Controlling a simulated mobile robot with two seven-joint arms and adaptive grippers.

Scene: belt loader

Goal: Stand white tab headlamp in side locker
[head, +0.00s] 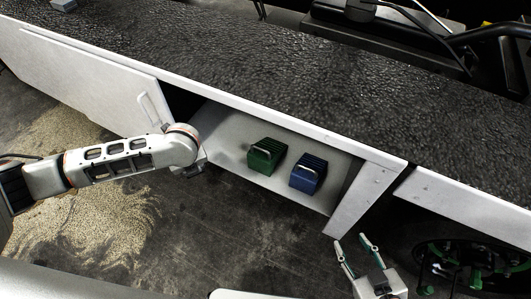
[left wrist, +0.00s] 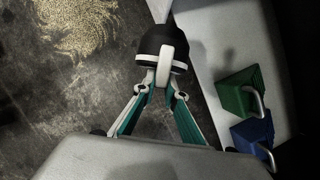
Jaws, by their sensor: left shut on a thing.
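In the head view my left arm's end covers that gripper and the headlamp, at the left end of the side locker (head: 225,128). The locker's pale floor (left wrist: 209,45) lies right of the headlamp in the wrist view; I cannot tell whether they touch. My right gripper (head: 354,245) is open and empty, below the locker's right end.
A green block (head: 264,157) and a blue block (head: 306,175), both with metal handles, sit in the locker's middle and right. The locker floor near my left gripper looks clear. A white panel with a handle (head: 150,108) stands left of the opening. The black belt (head: 260,60) runs above.

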